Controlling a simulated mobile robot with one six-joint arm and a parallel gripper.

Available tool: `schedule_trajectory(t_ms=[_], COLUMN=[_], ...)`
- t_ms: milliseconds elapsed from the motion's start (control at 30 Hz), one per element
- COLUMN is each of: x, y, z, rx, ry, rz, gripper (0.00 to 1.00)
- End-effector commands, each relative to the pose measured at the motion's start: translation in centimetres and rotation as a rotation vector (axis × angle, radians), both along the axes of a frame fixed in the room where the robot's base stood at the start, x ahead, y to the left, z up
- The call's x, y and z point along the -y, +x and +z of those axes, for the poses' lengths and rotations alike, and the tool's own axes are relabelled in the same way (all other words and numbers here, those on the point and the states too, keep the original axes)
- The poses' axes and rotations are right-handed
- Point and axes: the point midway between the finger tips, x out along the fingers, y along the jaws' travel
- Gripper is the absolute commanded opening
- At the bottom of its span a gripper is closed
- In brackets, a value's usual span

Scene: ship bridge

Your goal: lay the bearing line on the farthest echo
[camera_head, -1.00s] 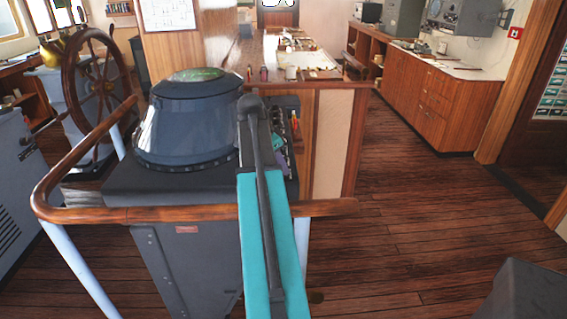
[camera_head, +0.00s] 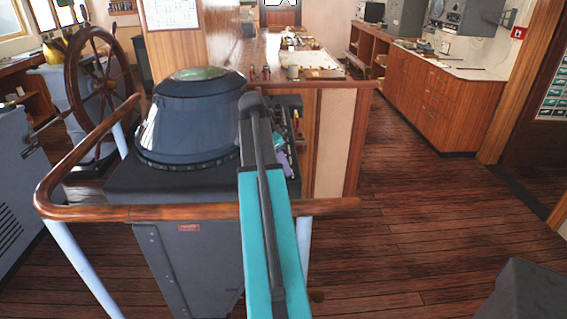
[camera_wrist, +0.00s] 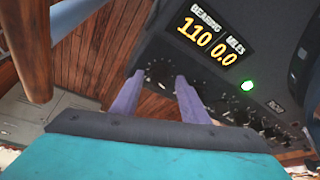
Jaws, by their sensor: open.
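The radar console has a dark viewing hood (camera_head: 190,125) with a greenish window (camera_head: 200,74) on top; no echoes or bearing line can be made out in it. In the wrist view, the control panel (camera_wrist: 235,28) has a lit display (camera_wrist: 207,42) reading bearing 110 and miles 0.0, a green lamp (camera_wrist: 247,86) and a row of dark knobs. My gripper (camera_wrist: 160,77) is open, its two purple fingers apart, pointing at the panel. A dark knob (camera_wrist: 159,70) shows between the fingertips; contact cannot be told. In the head view, my arm hides part of the panel.
A wooden handrail (camera_head: 150,213) curves around the console front. A ship's wheel (camera_head: 100,85) stands at left, and a wooden counter (camera_head: 328,74) lies behind the console. The plank floor (camera_head: 430,220) at right is mostly clear.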

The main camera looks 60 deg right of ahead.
Motion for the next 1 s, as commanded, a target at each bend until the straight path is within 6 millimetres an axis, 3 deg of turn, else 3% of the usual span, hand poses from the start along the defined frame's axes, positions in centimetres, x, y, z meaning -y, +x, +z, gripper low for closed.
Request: schedule_trajectory(t_ms=[367, 1000], x=[-0.7, -3.4], y=[0.5, 2.1], z=[2.1, 9.6], rx=[0.001, 0.002], ry=[-0.003, 0.000], rz=[0.001, 0.001], gripper=[0.41, 0.41])
